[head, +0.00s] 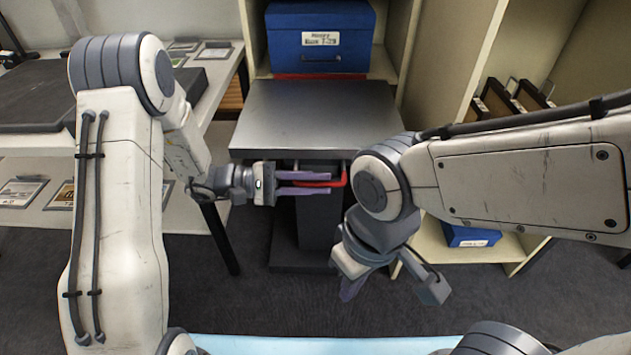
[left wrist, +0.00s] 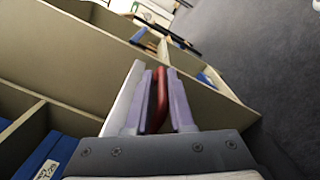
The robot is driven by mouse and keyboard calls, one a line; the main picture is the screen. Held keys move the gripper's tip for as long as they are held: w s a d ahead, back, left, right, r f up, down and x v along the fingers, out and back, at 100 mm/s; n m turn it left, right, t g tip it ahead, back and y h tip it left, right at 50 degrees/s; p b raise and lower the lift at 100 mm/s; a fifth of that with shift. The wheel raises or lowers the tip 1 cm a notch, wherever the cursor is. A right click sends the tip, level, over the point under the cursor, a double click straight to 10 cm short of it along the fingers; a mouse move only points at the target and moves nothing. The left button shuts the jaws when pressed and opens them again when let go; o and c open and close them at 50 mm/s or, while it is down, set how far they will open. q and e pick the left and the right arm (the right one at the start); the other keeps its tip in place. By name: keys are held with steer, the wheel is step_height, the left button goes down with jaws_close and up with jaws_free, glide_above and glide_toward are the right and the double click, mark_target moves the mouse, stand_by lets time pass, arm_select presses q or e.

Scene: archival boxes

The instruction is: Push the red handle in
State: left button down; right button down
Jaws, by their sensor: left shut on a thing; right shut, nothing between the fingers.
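The red handle (head: 343,178) is a bent bar just under the front edge of a grey metal platform (head: 318,112). My left gripper (head: 316,184) reaches it from the left, its purple fingers shut on the bar. In the left wrist view the red handle (left wrist: 162,92) runs between the two purple fingers (left wrist: 164,105). The handle's right end shows beside my right arm; how far it stands out from the platform is hard to tell. My right gripper (head: 351,290) is shut and empty, low in front and right of the platform's column.
A blue labelled box (head: 320,50) sits on a shelf behind the platform. A shelf unit (head: 455,75) stands at right, with another blue box (head: 470,236) low down. A white table (head: 218,75) is at left. Dark floor (head: 235,290) is open in front.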

arm_select(q)
steer(key=c, duration=0.9)
jaws_free()
steer(key=shift+w+f, duration=0.15)
steer(key=shift+f, duration=0.3)
steer(key=shift+d+r, duration=0.1)
steer(key=shift+r, duration=0.1)
steer(key=shift+w+a, duration=0.1)
steer(key=shift+a, duration=0.25)
steer(key=shift+a+p, duration=1.9)
steer(key=shift+a, duration=3)
